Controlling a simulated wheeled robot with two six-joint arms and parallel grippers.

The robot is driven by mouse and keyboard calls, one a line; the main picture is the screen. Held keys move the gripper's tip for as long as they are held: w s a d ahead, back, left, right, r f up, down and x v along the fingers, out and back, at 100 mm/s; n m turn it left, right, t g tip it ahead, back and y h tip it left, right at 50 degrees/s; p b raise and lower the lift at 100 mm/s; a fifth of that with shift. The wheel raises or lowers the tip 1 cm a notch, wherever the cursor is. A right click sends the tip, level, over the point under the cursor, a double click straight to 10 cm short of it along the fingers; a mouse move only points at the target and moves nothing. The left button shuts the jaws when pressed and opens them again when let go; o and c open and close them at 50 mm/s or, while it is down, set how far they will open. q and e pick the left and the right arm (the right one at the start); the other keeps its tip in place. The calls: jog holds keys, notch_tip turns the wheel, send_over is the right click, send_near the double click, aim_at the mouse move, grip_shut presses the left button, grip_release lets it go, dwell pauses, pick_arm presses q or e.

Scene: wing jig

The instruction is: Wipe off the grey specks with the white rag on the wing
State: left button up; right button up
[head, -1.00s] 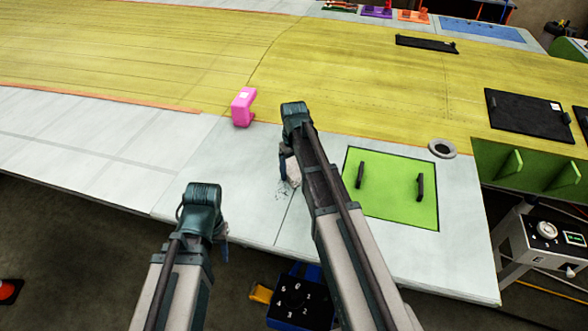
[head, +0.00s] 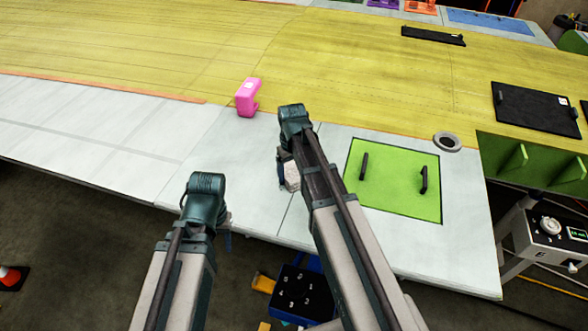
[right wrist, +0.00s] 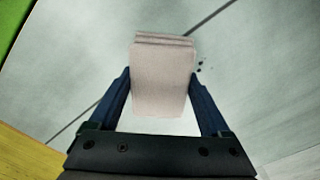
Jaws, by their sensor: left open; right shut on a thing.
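The white rag (head: 292,176) is a folded, pinkish-white block on the pale wing panel (head: 250,150), left of the green hatch. My right gripper (head: 284,180) is shut on it, and the arm partly hides both in the head view. In the right wrist view the rag (right wrist: 163,80) sits between the blue fingers, low over or against the panel; contact is unclear. A few small dark specks (right wrist: 202,67) lie just right of the rag there. I cannot make out specks in the head view. My left gripper (head: 228,230) is open and empty near the wing's front edge.
A pink clamp-like block (head: 247,97) stands on the wing behind the grippers. The green hatch (head: 395,180) has two dark raised handles. The pale panel at left is clear.

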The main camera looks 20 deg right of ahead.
aim_at(281, 191)
jog(key=shift+s+a+f, duration=0.1)
jog(key=shift+s+a, duration=0.4)
jog(key=shift+s, duration=0.3)
jog(key=shift+s, duration=0.1)
jog(key=shift+s+a, duration=0.15)
jog(key=shift+a, duration=0.05)
jog(key=shift+s+a, duration=0.45)
jog(key=shift+s, duration=0.2)
jog(key=shift+s+a, duration=0.45)
jog(key=shift+s, duration=0.2)
jog(key=shift+w, duration=0.15)
jog(key=shift+w+a, duration=0.55)
jog(key=shift+a, duration=0.25)
jog(key=shift+w+d, duration=0.5)
jog(key=shift+w, duration=0.3)
jog(key=shift+w+d, duration=0.5)
jog(key=shift+w, duration=0.25)
jog(key=shift+d, duration=0.1)
